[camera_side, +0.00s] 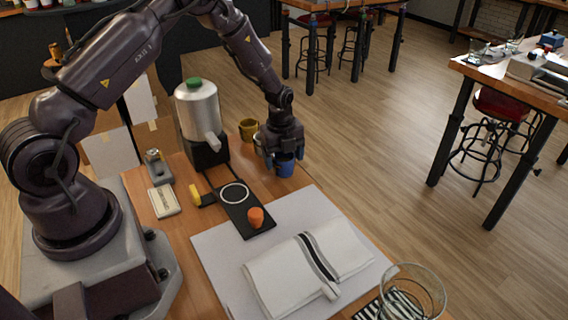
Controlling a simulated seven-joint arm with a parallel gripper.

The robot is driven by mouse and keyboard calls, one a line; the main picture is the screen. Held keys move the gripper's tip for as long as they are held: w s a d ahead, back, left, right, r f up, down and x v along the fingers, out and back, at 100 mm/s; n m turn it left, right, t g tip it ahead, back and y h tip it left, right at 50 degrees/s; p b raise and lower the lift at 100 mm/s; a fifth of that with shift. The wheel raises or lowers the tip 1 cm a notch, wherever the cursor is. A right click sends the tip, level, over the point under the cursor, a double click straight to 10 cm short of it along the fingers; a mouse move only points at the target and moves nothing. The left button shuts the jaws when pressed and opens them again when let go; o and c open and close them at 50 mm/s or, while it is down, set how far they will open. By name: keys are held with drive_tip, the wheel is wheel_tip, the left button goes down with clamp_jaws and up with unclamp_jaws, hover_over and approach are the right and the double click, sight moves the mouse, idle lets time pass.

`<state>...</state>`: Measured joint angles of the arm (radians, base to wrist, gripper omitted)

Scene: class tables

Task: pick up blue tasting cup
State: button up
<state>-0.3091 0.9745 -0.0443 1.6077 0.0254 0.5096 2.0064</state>
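The blue tasting cup (285,168) stands on the wooden table, to the right of the silver dispenser. My gripper (284,158) points down over it, with its fingers at the cup's upper part. The fingers hide the cup's rim and sides in part. I cannot tell whether the fingers touch the cup or whether they are closed on it.
The silver dispenser (198,110) and a yellow cup (248,129) stand close by my gripper. An orange cup (256,217) sits on the black board (236,208). A folded towel (309,262) lies on a grey mat (212,250). A glass bowl (413,291) stands at the front right.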

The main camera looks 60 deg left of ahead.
drive_tip(key=c, duration=0.7)
drive_tip(key=shift+c, duration=0.2)
drive_tip(key=shift+r, duration=0.15)
